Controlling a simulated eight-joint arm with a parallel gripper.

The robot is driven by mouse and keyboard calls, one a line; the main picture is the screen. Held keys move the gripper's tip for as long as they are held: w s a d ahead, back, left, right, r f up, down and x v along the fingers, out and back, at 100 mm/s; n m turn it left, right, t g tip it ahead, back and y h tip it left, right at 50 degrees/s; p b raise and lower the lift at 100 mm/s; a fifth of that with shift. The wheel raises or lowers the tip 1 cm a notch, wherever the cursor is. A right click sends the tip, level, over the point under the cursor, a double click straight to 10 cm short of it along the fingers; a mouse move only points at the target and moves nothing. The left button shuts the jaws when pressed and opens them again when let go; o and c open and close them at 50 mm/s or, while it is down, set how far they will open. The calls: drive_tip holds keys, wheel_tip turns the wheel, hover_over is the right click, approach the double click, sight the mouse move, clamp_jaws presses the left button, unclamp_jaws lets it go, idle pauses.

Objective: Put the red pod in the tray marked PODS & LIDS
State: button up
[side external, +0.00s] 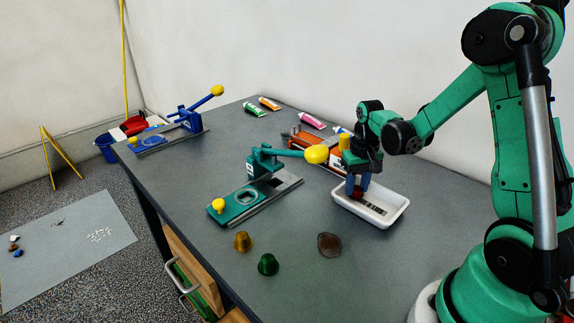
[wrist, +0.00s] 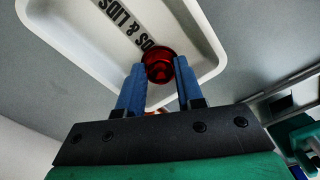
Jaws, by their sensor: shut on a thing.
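The red pod (wrist: 160,66) is between the two blue fingers of my gripper (wrist: 158,78) in the wrist view, and the fingers are shut on it. It also shows as a small dark red shape (side external: 357,193) in the side view. The white tray (side external: 399,209) stands under my gripper (side external: 357,188), and the pod is over its left end. In the wrist view the tray (wrist: 75,50) bears black lettering that reads partly "DS & LIDS". The pod hides part of the lettering. I cannot tell whether the pod touches the tray floor.
A green press (side external: 255,190) with a yellow-knobbed lever stands left of the tray. A gold pod (side external: 243,241), a green pod (side external: 268,264) and a brown item (side external: 329,245) lie in front. A blue press (side external: 180,128) and several tubes (side external: 311,120) are farther back.

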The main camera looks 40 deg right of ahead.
sight(356, 191)
drive_tip(key=shift+f, duration=0.25)
drive_tip(key=shift+f, duration=0.15)
drive_tip(key=o, duration=0.9)
drive_tip(key=shift+c, duration=0.2)
wheel_tip(356, 191, up, 12)
drive_tip(key=s+a+r+n+t, duration=0.1)
drive_tip(key=a+n+t, duration=0.4)
drive_tip(key=a, duration=1)
drive_tip(key=shift+s+t, duration=0.65)
drive_tip(key=shift+t, duration=0.15)
